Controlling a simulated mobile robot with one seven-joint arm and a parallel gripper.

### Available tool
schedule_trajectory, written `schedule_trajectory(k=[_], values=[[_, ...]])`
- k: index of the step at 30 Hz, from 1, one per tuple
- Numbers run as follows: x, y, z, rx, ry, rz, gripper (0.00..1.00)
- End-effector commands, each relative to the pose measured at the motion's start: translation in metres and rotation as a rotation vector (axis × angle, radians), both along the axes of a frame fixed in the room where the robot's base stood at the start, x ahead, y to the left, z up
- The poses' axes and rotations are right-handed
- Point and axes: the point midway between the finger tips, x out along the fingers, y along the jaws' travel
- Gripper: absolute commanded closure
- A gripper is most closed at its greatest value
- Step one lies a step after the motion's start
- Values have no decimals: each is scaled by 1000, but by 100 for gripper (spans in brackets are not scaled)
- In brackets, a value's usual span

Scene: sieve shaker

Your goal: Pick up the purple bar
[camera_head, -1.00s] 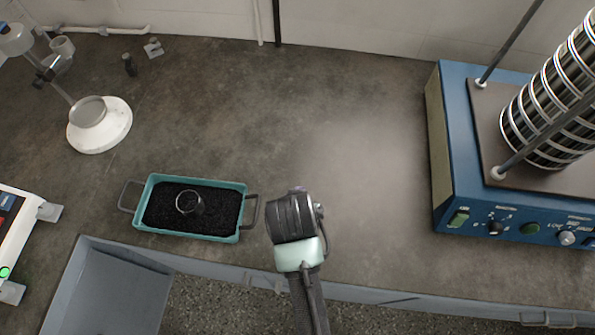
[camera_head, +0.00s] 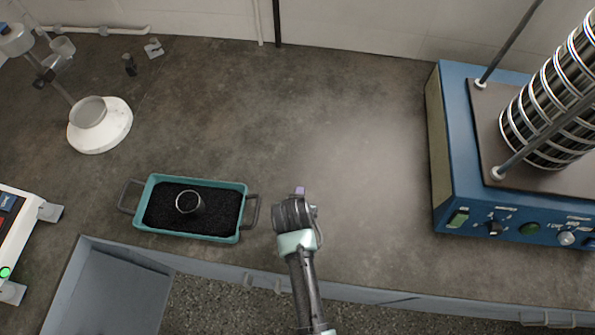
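A small purple piece (camera_head: 300,190), which looks like an end of the purple bar, shows just past the far end of my gripper (camera_head: 297,203). The rest of the bar is hidden behind the gripper. My gripper is over the counter near its front edge, to the right of the teal tray. Its fingers are hidden by its own body, so I cannot tell whether they are open, shut or touching the bar.
The teal tray (camera_head: 244,188) holds black grains and a small ring-shaped cup (camera_head: 189,203). A blue sieve shaker (camera_head: 449,150) stands at the right. A white stand (camera_head: 110,127) is at the back left. The middle of the counter (camera_head: 270,110) is clear.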

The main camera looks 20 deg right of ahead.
Motion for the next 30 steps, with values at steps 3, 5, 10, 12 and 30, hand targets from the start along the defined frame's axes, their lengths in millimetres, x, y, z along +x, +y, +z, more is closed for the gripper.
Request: schedule_trajectory(k=[3,5,10,12,30], values=[[0,0,0,-1,-1,0,32],[0,0,0,0,0,0,32],[0,0,0,0,0,0,60],[0,0,0,0,0,0,72],[1,0,6,-1,-2,0,100]])
